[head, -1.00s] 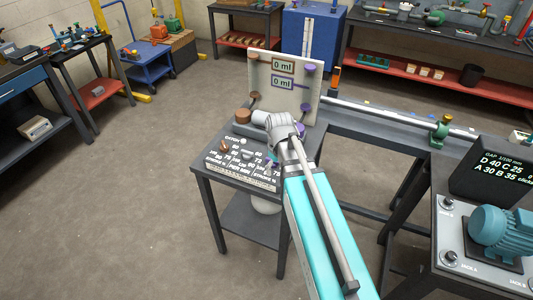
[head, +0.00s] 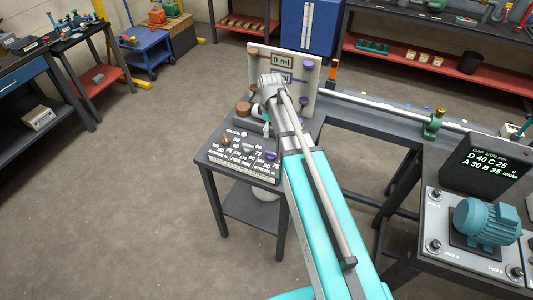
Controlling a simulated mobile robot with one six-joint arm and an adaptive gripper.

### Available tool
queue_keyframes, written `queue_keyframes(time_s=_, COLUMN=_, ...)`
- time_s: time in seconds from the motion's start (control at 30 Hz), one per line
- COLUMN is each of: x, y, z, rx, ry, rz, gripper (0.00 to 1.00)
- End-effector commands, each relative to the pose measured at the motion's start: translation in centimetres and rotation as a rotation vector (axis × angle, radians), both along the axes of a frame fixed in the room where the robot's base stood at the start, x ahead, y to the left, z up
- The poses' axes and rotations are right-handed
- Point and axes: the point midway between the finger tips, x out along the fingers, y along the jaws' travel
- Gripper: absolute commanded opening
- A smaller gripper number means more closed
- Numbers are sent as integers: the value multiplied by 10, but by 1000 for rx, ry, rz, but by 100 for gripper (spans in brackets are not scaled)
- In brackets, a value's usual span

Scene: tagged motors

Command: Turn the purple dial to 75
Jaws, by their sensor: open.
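The purple dial (head: 271,155) sits on the sloped, lettered panel (head: 234,162) at the front of the small dark table, at the right end of its row. A brown dial (head: 226,140) and a grey dial (head: 247,149) are left of it. The printed numbers are too small to read the purple dial's setting surely. My gripper (head: 266,128) is open and empty, above and behind the panel, apart from the purple dial. My wrist partly hides the gripper and the upright board behind it.
The upright board (head: 312,84) carries brown and purple knobs and a brown-framed display reading 0 ml; my arm covers most of the purple-framed display. A brown cylinder (head: 243,108) stands beside the board. A bench with a teal motor (head: 486,221) is at right. Open floor lies left.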

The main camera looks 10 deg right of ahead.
Motion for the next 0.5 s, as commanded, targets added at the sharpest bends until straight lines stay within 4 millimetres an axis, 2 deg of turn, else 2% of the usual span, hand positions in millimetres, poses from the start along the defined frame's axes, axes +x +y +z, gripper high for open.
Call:
queue_keyframes(time_s=0.27, x=0, y=0, z=-7, rx=0, ry=0, rz=0, gripper=87)
queue_keyframes(time_s=0.5, x=0, y=1, z=-23, rx=0, ry=0, rz=0, gripper=87)
